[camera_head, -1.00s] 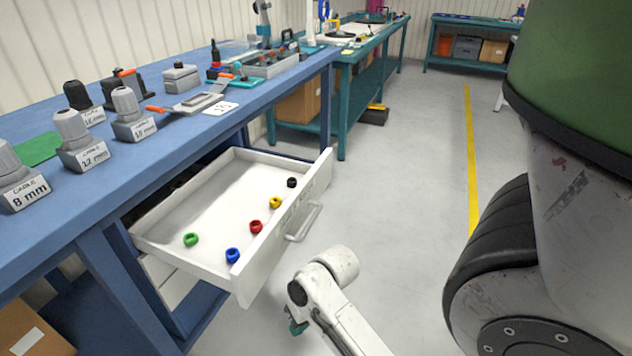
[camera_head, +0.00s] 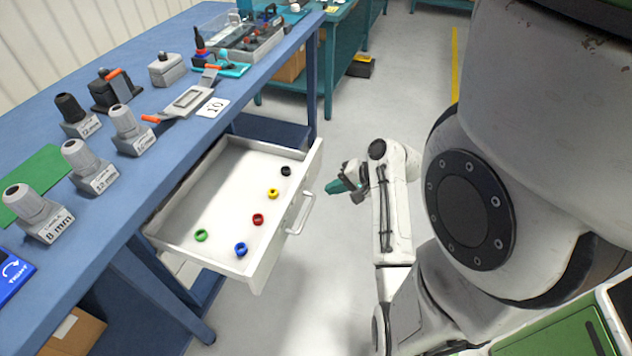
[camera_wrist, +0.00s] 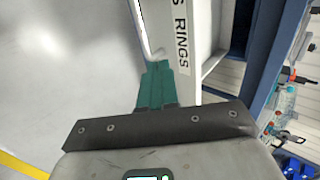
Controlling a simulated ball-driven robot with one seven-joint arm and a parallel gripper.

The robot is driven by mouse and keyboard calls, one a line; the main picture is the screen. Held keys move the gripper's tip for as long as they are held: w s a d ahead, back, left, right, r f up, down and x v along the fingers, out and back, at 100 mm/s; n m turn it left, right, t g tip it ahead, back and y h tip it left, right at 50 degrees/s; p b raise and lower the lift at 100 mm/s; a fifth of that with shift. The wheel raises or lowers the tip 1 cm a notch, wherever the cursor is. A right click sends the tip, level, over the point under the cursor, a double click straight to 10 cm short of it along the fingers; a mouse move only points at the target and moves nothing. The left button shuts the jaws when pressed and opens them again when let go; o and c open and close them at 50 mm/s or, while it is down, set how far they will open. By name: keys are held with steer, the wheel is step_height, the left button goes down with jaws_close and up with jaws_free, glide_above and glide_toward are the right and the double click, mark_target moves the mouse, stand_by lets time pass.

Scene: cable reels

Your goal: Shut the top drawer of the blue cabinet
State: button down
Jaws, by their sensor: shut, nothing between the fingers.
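The white top drawer (camera_head: 190,215) stands pulled out from under the blue bench. It holds several small coloured rings, among them a green ring (camera_head: 201,235), a blue ring (camera_head: 241,249) and a red ring (camera_head: 258,219). A bar handle (camera_head: 303,213) is on its front. My gripper (camera_head: 338,187), with teal fingers, is shut and empty, a little to the right of the drawer front in the head view. In the wrist view the fingers (camera_wrist: 157,82) point at the drawer front (camera_wrist: 185,45), lettered "RINGS". I cannot tell whether they touch it.
The blue bench top (camera_head: 150,180) carries several grey cable glands, a green mat (camera_head: 40,185) and a tool tray (camera_head: 245,45). A cardboard box (camera_head: 75,335) lies beneath the bench. The grey floor (camera_head: 335,130) right of the drawer is clear.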

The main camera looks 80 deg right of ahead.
mark_target(301, 198)
steer(key=x, duration=0.9)
steer(key=shift+w+d+f, duration=0.1)
steer(key=shift+w+f, duration=0.1)
steer(key=shift+f, duration=0.05)
steer(key=shift+w, duration=0.15)
steer(key=w+d+b, duration=0.2)
steer(key=w, duration=0.8)
steer(key=w+d+b, duration=0.2)
steer(key=w, duration=0.8)
steer(key=w+d+b, duration=0.3)
steer(key=w, duration=0.7)
steer(key=shift+d+f, duration=0.1)
steer(key=shift+w+d+b, duration=0.15)
steer(key=shift+w+b, duration=0.15)
steer(key=shift+w, duration=0.2)
steer(key=shift+w+r, duration=0.15)
steer(key=shift+r, duration=0.15)
